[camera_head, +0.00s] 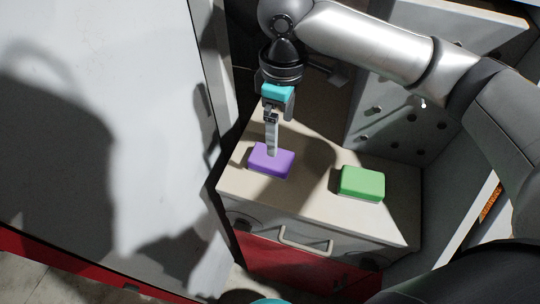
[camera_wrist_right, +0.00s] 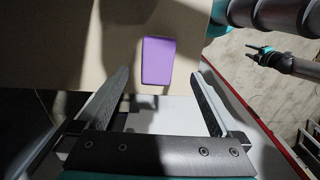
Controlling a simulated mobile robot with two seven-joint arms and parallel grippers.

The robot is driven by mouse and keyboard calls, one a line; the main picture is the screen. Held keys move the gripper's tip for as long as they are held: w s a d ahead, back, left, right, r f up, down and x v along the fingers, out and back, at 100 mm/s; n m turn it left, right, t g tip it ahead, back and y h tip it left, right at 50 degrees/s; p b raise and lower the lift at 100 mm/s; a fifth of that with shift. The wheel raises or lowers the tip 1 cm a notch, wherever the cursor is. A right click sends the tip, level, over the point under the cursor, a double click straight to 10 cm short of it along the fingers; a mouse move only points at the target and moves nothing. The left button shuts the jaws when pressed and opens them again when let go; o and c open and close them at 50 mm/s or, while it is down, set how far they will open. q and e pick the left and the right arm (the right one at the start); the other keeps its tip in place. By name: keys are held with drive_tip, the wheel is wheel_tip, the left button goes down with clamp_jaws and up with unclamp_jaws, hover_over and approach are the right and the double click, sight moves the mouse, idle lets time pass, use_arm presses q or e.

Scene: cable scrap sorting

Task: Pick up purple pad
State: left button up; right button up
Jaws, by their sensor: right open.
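The purple pad (camera_head: 271,163) lies flat on the beige top of a small cabinet, near its left side. My right gripper (camera_head: 273,150) points down over the pad, its fingers seen edge-on just behind it. In the right wrist view the right gripper (camera_wrist_right: 163,75) is open and empty. There the purple pad (camera_wrist_right: 158,61) shows between the lines of the two fingers, at and beyond their tips; neither finger appears to touch it.
A green pad (camera_head: 362,183) lies on the same cabinet top (camera_head: 310,204), to the right with a clear gap. A grey panel with holes (camera_head: 395,130) stands behind. A large white surface (camera_head: 150,120) is close on the left.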

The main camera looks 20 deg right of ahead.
sight(276, 158)
wheel_tip(276, 158, down, 6)
drive_tip(key=shift+f, duration=0.25)
drive_tip(key=shift+w+a+f, duration=0.1)
drive_tip(key=shift+w+f, duration=0.05)
drive_tip(key=shift+f, duration=1.2)
drive_tip(key=shift+w+a+f, duration=0.1)
drive_tip(key=shift+w+f, duration=0.05)
drive_tip(key=shift+f, duration=1.15)
drive_tip(key=c, duration=1.2)
drive_tip(key=shift+c, duration=0.3)
drive_tip(key=shift+r, duration=0.15)
wheel_tip(276, 158, up, 20)
drive_tip(key=shift+p, duration=0.4)
